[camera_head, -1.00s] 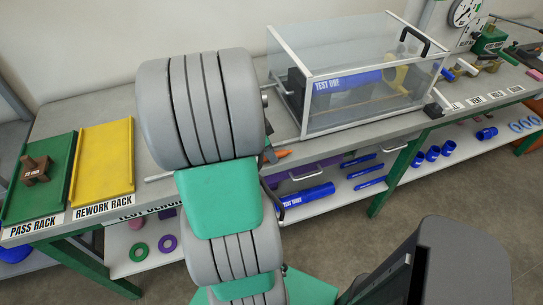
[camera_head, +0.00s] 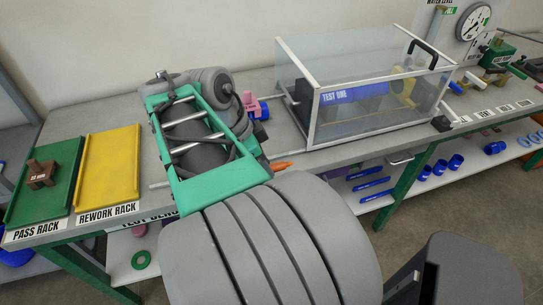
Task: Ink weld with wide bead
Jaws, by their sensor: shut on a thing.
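My arm, with its green frame and grey ribbed links, fills the middle foreground and reaches over the bench. My gripper's fingers are hidden behind the arm, so what they hold does not show. A pink piece (camera_head: 252,105) with a blue part (camera_head: 263,109) stands on the bench just right of the arm, partly covered by it; I cannot tell whether it is a welded pipe. An orange pointed thing (camera_head: 283,165) shows at the bench's front edge. No weld bead can be made out.
A green pass rack (camera_head: 62,187) holding a brown block (camera_head: 40,174) and an empty yellow rework rack (camera_head: 110,170) lie at left. A clear-walled tank (camera_head: 365,105) stands right of the arm. A dial gauge (camera_head: 473,22) and fittings are far right. Blue pipes (camera_head: 455,162) lie on the lower shelf.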

